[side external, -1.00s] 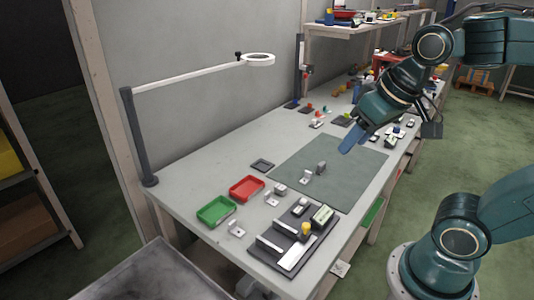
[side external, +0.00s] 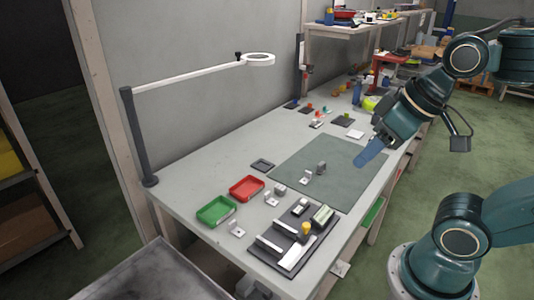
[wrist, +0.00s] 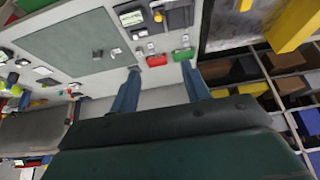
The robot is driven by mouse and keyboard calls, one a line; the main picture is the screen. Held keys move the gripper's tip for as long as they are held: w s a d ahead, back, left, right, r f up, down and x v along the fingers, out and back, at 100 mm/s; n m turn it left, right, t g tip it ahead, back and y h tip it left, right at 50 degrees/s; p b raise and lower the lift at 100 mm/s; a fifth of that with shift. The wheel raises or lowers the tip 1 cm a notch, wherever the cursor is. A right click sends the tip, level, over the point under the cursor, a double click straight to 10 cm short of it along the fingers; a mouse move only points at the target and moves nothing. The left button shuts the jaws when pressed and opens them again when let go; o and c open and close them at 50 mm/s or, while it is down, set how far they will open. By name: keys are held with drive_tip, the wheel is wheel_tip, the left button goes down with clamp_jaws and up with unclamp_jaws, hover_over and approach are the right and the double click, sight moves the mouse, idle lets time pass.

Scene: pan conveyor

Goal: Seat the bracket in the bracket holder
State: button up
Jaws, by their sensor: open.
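Several small metal and white pieces lie on the bench; I cannot tell for certain which is the bracket. An upright grey piece (side external: 321,167) stands on the mat, with a paler angled piece (side external: 306,178) beside it. White angled pieces lie by the trays, one near the green tray (side external: 236,229) and one near the red tray (side external: 271,200). The bracket holder cannot be singled out surely; a dark fixture board (side external: 262,254) carries several blocks and slots. My gripper (side external: 361,161) is above the mat's right side, apart from these pieces. In the wrist view its fingers (wrist: 162,80) are spread and empty.
A green tray (side external: 216,210) and red tray (side external: 246,188) stand left of the board. A small dark square (side external: 262,165) lies behind them. A lamp arm (side external: 190,75) reaches over the bench. Much of the green-grey mat (side external: 345,184) is clear. More items sit at the far end.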

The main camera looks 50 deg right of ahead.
drive_tip(key=w+d+f+n+g, duration=0.1)
drive_tip(key=w+d+n, duration=0.3)
drive_tip(key=w, duration=0.3)
drive_tip(key=w+d+n+g, duration=0.2)
drive_tip(key=w+d+n, duration=0.25)
drive_tip(key=w, duration=0.35)
drive_tip(key=w+d+f+n+g, duration=0.1)
drive_tip(key=w+d+f+n, duration=0.3)
drive_tip(key=d+f, duration=0.3)
drive_tip(key=w+d+f+n+g, duration=0.1)
drive_tip(key=w+d+f+n, duration=0.4)
drive_tip(key=d+f, duration=0.2)
drive_tip(key=shift+d+g, duration=0.15)
drive_tip(key=shift+g, duration=0.15)
drive_tip(key=shift+n, duration=0.25)
drive_tip(key=shift+f, duration=4.25)
